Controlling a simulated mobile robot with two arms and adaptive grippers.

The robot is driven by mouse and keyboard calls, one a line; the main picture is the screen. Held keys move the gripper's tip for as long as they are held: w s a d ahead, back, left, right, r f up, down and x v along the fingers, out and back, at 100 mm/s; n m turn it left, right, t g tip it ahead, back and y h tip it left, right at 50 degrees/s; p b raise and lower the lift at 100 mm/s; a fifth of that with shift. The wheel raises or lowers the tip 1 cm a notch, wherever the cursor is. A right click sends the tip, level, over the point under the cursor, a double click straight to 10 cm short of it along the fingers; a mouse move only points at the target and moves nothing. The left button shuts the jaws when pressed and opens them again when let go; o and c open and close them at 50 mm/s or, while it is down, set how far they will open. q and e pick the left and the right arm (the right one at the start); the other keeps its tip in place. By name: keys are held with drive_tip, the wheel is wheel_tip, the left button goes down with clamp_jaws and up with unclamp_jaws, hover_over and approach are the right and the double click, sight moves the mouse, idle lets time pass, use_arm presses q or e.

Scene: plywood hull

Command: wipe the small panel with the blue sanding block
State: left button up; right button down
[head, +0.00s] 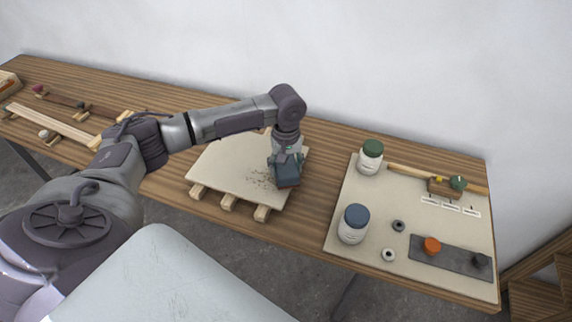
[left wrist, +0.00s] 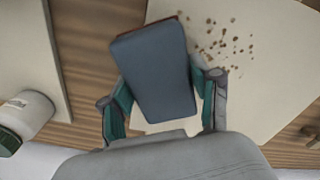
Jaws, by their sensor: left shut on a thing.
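The small panel (head: 228,172) is a pale board resting on several wooden battens on the bench. Dark specks (head: 262,180) lie on its right front part. In the left wrist view the panel (left wrist: 270,60) shows the specks (left wrist: 222,45) as brown bits beside the block. My left gripper (head: 285,165) is above the panel's right edge, shut on the blue sanding block (left wrist: 154,72), with one teal finger on each side of it. The block (head: 287,175) is close to the panel; I cannot tell whether it touches. My right gripper is not in view.
Wooden strips (head: 55,125) lie at the far left. A strip of bare bench (head: 318,195) separates the two boards.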

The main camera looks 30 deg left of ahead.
use_arm(q)
drive_tip(key=shift+f, duration=0.5)
